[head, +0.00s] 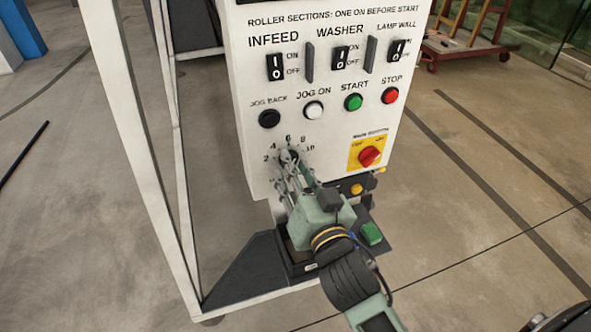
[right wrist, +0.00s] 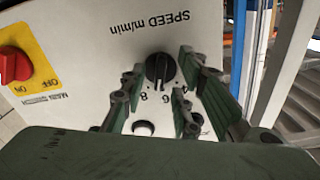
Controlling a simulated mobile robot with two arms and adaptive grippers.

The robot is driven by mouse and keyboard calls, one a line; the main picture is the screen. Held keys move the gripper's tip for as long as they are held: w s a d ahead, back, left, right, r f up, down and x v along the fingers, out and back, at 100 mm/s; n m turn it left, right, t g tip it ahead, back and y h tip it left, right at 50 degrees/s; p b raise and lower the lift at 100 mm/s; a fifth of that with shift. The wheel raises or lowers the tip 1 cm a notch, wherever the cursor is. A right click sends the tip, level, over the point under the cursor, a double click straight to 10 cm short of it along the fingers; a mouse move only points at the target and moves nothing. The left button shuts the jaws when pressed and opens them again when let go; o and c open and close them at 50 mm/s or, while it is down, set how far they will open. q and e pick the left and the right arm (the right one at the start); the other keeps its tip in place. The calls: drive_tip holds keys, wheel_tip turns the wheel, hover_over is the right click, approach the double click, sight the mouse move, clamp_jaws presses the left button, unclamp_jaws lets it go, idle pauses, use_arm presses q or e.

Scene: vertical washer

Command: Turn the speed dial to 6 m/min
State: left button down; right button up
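The speed dial (right wrist: 160,68) is a black round knob on the white control panel, labelled "SPEED m/min" in the right wrist view, where the panel appears upside down. The numbers 8, 6 and 4 show beside it. A pale line on the knob appears to lie toward the 6, but its exact setting is hard to read. In the head view my right gripper (head: 289,160) covers most of the dial. My left gripper is not in view.
Above the dial on the panel are a black jog back button (head: 269,118), a white jog on button (head: 313,110), a green start button (head: 353,102) and a red stop button (head: 390,95). A red main switch (head: 369,156) sits right of the dial. A white frame post (head: 125,130) stands left.

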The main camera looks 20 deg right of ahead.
drive_tip(key=shift+c, duration=0.4)
clamp_jaws()
drive_tip(key=shift+n+p, duration=0.95)
drive_tip(key=shift+n, duration=0.85)
drive_tip(key=shift+o, duration=0.4)
unclamp_jaws()
